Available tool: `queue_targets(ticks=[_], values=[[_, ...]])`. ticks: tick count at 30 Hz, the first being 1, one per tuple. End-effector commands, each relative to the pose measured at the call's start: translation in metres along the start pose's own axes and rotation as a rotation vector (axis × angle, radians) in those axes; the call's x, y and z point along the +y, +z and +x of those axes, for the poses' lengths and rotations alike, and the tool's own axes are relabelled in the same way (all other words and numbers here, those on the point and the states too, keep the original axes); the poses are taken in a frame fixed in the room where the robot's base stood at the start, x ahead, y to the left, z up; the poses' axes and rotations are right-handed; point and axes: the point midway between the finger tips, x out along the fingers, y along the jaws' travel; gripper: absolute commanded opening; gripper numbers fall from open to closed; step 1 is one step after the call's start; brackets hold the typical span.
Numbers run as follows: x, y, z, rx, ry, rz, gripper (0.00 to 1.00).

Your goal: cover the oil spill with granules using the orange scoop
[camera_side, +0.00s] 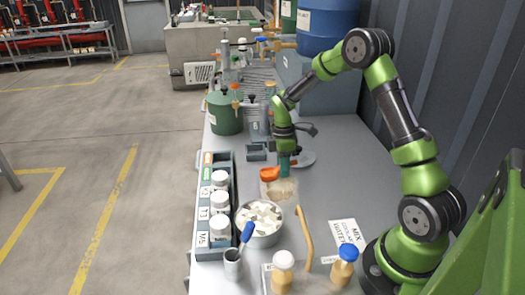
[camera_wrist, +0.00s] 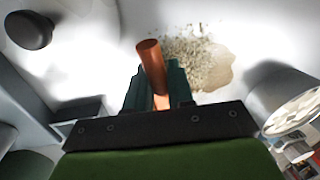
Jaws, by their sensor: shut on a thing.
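My gripper (camera_side: 284,165) is shut on the orange scoop (camera_side: 270,174), low over the grey bench. In the wrist view the scoop's orange handle (camera_wrist: 152,62) stands up between the dark fingers (camera_wrist: 158,88); the bowl of the scoop is hidden there. The oil spill (camera_wrist: 221,74) is a tan patch just beyond the fingers. Speckled granules (camera_wrist: 187,55) lie over much of its left and middle; its right edge looks barer. In the side view the spill (camera_side: 283,189) is a beige patch just in front of the scoop. I cannot tell if the scoop holds granules.
A metal bowl of pale chunks (camera_side: 260,238) stands nearer the camera, beside a rack of white-lidded jars (camera_side: 220,203). A green pot (camera_side: 224,113) stands behind left. Bench right of the spill is clear.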

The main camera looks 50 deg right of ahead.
Motion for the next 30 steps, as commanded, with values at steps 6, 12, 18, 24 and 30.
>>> queue_targets(ticks=[6,12,18,24,30], values=[[0.01,0.001,-0.002,-0.001,0.0,0.001,0.0],[0.009,0.001,-0.002,-0.001,0.0,0.0,0.0],[0.008,0.001,-0.012,0.0,0.001,0.0,0.0],[0.005,0.001,-0.032,0.001,0.002,0.0,0.0],[0.003,0.001,-0.051,0.0,0.002,-0.001,0.0]])
